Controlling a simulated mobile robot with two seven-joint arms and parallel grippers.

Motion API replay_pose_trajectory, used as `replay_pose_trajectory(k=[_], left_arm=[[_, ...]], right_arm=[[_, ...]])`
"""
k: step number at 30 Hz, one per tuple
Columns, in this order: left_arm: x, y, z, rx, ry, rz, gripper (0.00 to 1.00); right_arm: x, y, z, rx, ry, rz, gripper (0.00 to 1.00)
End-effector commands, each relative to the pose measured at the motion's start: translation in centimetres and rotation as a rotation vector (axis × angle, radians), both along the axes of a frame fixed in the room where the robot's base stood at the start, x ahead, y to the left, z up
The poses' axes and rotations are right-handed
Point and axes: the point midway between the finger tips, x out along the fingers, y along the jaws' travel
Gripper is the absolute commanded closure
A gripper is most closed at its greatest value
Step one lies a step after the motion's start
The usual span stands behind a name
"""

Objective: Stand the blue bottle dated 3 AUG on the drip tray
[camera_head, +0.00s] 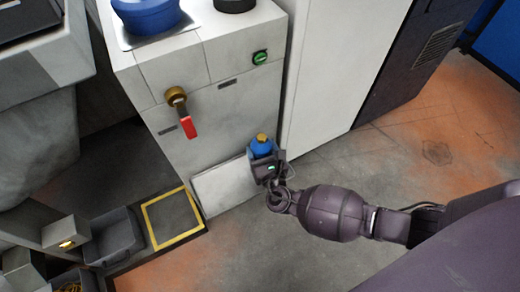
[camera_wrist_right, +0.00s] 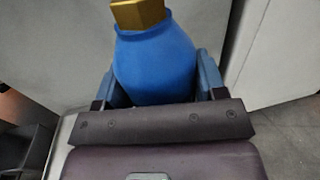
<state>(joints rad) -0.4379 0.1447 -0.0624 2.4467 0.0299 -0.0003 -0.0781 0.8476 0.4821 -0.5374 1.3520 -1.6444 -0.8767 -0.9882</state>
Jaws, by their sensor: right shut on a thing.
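A blue bottle (camera_head: 261,148) with a gold-coloured cap stands roughly upright in my right gripper (camera_head: 265,160), in front of the grey cabinet. In the right wrist view the blue bottle (camera_wrist_right: 157,65) sits between the two fingers, which are shut on it. No date shows on the side I see, so I cannot read 3 AUG. A pale flat piece (camera_head: 225,185) lies low at the cabinet's foot, left of the bottle. I cannot tell whether it is the drip tray, or whether the bottle touches anything below. My left gripper is not in view.
The grey cabinet (camera_head: 215,125) has a red-handled tap (camera_head: 187,122) on its front. A blue pot (camera_head: 147,14) stands on top. A yellow-bordered square (camera_head: 146,222) and a grey bin (camera_head: 112,240) are at lower left. The floor right of the bottle is clear.

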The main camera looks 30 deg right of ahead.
Motion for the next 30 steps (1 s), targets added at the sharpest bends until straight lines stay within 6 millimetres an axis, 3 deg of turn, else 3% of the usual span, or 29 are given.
replay_pose_trajectory(k=[13, 14, 18, 30], left_arm=[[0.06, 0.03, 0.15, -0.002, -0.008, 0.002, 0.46], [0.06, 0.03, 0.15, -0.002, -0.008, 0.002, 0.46], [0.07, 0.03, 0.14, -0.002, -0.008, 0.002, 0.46], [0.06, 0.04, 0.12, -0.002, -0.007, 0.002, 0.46]], right_arm=[[0.20, 0.05, -0.18, 0.001, -0.006, 0.000, 0.77], [0.12, 0.02, -0.29, 0.000, -0.004, 0.000, 0.33], [0.11, 0.02, -0.29, 0.001, -0.003, 0.000, 0.11], [0.08, 0.01, -0.10, 0.001, -0.003, 0.000, 0.10]])
